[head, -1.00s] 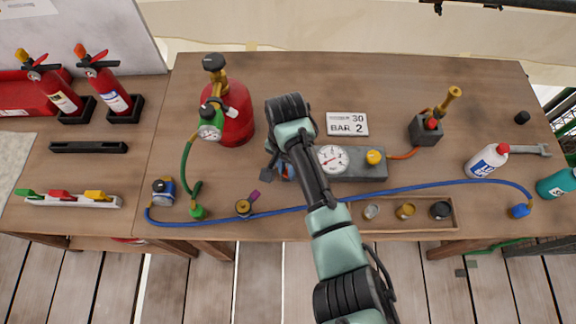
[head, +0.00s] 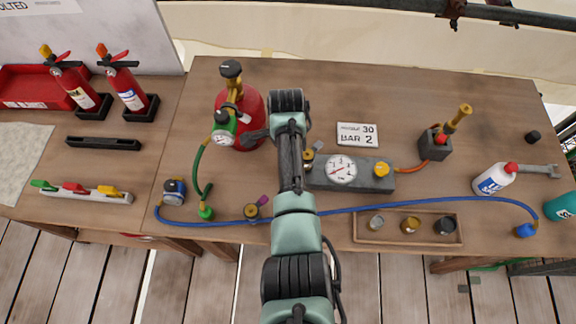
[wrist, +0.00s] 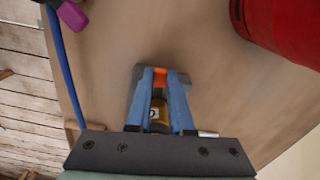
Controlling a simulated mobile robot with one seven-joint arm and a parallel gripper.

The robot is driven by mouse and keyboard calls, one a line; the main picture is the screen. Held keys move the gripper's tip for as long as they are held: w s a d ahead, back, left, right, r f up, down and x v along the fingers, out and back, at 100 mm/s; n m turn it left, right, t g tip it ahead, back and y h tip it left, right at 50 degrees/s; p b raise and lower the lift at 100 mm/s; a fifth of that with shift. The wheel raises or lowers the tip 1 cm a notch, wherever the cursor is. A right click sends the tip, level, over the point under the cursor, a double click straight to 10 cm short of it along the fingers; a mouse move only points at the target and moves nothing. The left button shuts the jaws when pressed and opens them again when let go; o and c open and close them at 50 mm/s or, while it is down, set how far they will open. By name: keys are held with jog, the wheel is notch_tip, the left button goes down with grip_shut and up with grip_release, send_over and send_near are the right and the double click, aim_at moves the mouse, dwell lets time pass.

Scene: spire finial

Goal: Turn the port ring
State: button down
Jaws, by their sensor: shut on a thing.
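The grey gauge block (head: 378,178) lies on the bench with a white dial (head: 341,170) and a yellow knob (head: 381,169). A small gold piece (head: 317,146) shows by its left end, beside my arm. In the head view my arm hides my gripper. In the wrist view my gripper (wrist: 160,85) has its blue fingers close together around a gold and dark piece (wrist: 158,114) with a white mark, which looks like the port ring. A bit of orange shows between the fingertips. My fingers hide much of the held piece.
A red cylinder (head: 252,108) with a green-cased gauge stands left of my arm and shows in the wrist view (wrist: 285,30). A blue hose (head: 400,188) crosses the bench front. A tray (head: 367,238) of small fittings lies in front. A sign (head: 357,134) lies behind the block.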

jog(key=shift+w+m+b, duration=0.2)
jog(key=shift+w+m, duration=0.15)
jog(key=shift+m, duration=0.5)
jog(key=shift+w+m+b, duration=0.2)
jog(key=shift+w+m, duration=0.15)
jog(key=shift+m, duration=0.5)
jog(key=shift+d, duration=0.1)
jog(key=c, duration=0.8)
grip_release()
jog(key=shift+r, duration=0.1)
notch_tip(320, 180, up, 13)
